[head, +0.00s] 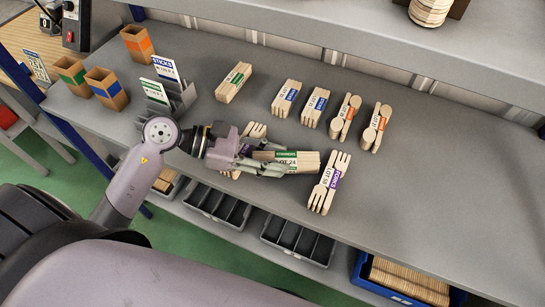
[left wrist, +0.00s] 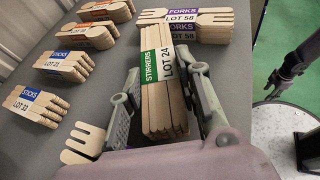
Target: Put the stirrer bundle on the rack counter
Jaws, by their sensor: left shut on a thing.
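The stirrer bundle (head: 307,161) is a stack of pale flat sticks with a green and white band reading STIRRERS, LOT 24. My left gripper (head: 283,164) is shut around it, and one finger lies along each side. In the left wrist view the bundle (left wrist: 158,98) points straight away from the palm between the fingers (left wrist: 163,85). It is over the grey rack counter (head: 420,205); I cannot tell whether it touches the surface.
A fork bundle (head: 328,183) lies just right of the held bundle; another (head: 256,131) is partly hidden behind my gripper. A green-banded bundle (head: 233,82), blue-banded stick bundles (head: 287,98) and orange-banded bundles (head: 345,118) lie farther back. Cardboard boxes (head: 106,88) stand left. The counter's right side is clear.

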